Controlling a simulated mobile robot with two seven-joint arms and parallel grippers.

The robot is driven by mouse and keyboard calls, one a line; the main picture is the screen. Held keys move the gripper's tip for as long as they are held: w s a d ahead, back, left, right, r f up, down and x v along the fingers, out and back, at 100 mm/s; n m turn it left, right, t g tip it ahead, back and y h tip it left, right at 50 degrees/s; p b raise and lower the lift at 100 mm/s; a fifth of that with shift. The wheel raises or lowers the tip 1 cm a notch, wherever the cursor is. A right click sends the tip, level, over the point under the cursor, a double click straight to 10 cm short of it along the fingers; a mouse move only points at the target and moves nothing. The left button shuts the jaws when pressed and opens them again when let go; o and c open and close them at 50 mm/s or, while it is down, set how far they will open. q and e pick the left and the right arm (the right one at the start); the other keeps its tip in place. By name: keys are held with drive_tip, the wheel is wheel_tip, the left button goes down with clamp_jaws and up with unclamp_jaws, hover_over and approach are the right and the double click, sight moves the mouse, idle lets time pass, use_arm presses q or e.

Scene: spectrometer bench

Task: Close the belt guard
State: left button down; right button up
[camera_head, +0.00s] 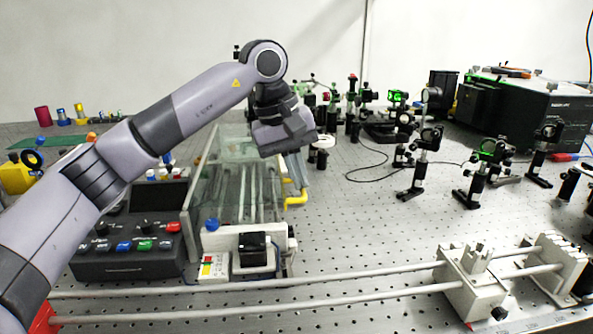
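The belt guard appears to be the clear panel (207,178) on the machine at centre left. It stands raised along the machine's left side, over the belt bed; its exact angle is hard to tell. A yellow bent bar (297,199), perhaps a handle, sticks out at the machine's right side. My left arm reaches across from the left, and my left gripper (300,150) hangs above the machine's far right part. My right gripper is out of view.
A control box (130,255) with coloured buttons stands left of the machine. Two long rods (350,275) run across the front to white blocks (470,280). Optics on posts (420,160) and a black instrument (530,110) fill the right back.

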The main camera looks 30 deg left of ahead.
use_arm(q)
drive_tip(key=v, duration=0.7)
drive_tip(key=shift+p, duration=0.4)
drive_tip(key=shift+s, duration=0.1)
